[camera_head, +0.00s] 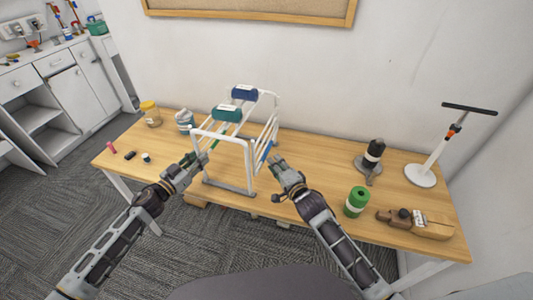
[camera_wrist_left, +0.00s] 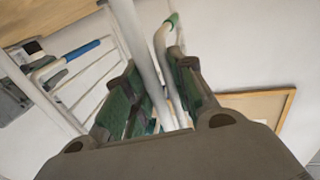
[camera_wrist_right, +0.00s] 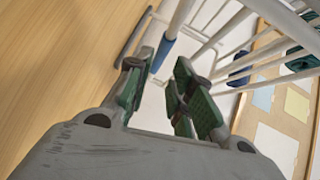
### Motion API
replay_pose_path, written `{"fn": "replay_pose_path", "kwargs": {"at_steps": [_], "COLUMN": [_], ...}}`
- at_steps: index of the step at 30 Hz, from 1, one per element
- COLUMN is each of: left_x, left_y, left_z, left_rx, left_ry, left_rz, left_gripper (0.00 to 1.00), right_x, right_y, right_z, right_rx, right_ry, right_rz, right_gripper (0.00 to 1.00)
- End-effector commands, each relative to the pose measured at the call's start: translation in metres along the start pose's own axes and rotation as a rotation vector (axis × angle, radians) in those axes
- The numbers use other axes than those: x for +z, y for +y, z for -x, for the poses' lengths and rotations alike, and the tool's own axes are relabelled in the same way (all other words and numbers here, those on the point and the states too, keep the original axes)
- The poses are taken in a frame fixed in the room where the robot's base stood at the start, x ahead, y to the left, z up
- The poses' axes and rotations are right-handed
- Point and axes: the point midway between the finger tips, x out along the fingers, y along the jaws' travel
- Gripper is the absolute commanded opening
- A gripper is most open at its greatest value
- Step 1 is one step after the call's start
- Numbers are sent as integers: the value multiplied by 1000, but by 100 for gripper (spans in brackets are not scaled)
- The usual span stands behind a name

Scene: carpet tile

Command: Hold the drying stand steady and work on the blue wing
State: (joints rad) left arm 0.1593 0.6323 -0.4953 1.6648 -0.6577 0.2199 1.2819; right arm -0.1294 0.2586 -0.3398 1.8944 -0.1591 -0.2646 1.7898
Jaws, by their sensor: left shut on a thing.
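The white drying stand (camera_head: 250,165) stands upright on the wooden table, with a dark green roll and a dark blue roll over its top. My left gripper (camera_head: 203,163) is at its left front side, shut on a white tube of it (camera_wrist_left: 150,60). A tube with a green end (camera_wrist_left: 168,30) is close behind. The blue wing shows as a blue sleeve (camera_head: 265,151) on the stand's right side and in the right wrist view (camera_wrist_right: 163,52). My right gripper (camera_head: 276,163) is open and empty; the sleeve lies just beyond its fingertips, and contact is unclear.
A green roll (camera_head: 357,201), a wooden plane (camera_head: 425,224), a dark bottle on a stand (camera_head: 373,155) and a white T-handled post (camera_head: 425,172) stand to the right. A yellow-lidded jar (camera_head: 151,114) and small items are at the left. The table's front edge is near both arms.

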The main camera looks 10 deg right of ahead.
Motion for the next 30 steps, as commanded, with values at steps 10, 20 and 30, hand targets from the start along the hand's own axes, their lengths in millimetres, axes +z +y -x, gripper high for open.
{"fn": "replay_pose_path", "kwargs": {"at_steps": [10, 20, 30], "left_x": [0, 0, 1], "left_y": [0, 1, 1], "left_z": [0, 0, 0], "left_rx": [1, 1, 1], "left_ry": [-1, -1, -1], "left_rz": [-1, -1, -1], "left_gripper": [0, 0, 0], "right_x": [0, 0, 0], "right_y": [-1, 0, 0], "right_z": [-28, -53, -77], "right_rx": [-1, 0, -1], "right_ry": [0, 0, 0], "right_rz": [1, -1, 0], "right_gripper": [23, 23, 23]}}
